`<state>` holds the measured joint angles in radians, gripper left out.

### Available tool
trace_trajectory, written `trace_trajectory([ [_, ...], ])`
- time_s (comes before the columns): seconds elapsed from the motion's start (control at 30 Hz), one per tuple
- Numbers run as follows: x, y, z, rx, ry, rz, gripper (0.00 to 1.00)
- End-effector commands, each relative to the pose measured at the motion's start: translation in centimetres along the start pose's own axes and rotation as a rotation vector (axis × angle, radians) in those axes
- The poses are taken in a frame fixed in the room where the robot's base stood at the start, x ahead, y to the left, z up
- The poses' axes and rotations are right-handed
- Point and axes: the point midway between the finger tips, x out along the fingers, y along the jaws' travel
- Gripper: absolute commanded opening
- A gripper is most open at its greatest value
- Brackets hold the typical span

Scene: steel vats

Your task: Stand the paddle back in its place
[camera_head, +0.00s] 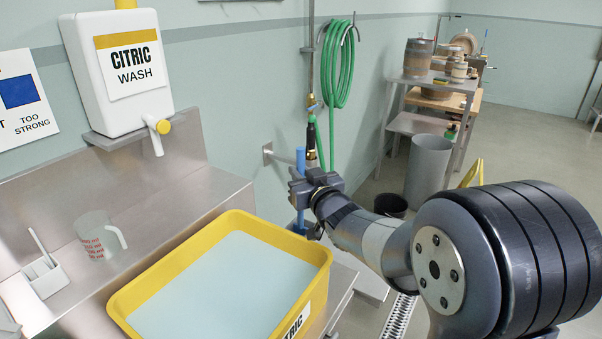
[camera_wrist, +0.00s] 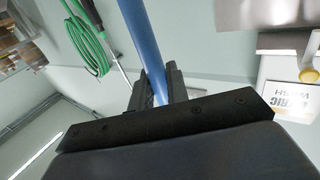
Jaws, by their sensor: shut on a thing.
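The blue paddle (camera_head: 301,160) stands about upright beside the far right corner of the yellow tub. Its shaft also shows in the wrist view (camera_wrist: 140,35), running up between the fingers. My gripper (camera_head: 305,188) is shut on the shaft, and its fingers also show in the wrist view (camera_wrist: 157,88). A grey wall bracket (camera_head: 268,154) sticks out to the left of the paddle's upper end. I cannot tell whether the shaft touches it. The paddle's lower end is partly hidden by the tub and gripper.
The yellow tub (camera_head: 122,303) holds pale liquid on the steel counter. A green hose (camera_head: 340,65) hangs on the wall behind the paddle. A measuring jug (camera_head: 94,236) stands at left. A grey bin (camera_head: 428,165) and shelves with barrels stand at the back right.

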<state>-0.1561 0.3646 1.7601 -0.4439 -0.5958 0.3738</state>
Motion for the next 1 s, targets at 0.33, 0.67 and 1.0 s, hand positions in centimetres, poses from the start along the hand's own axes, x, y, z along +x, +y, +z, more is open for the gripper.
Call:
trace_trajectory([
  [0.33, 0.01, 0.0, 1.0, 0.0, 0.001, 0.0, 0.0],
  [0.67, 0.0, 0.0, 0.98, 0.0, 0.0, 0.0, 0.33],
  [1.0, -0.06, 0.01, 1.01, 0.0, 0.0, 0.0, 0.41],
])
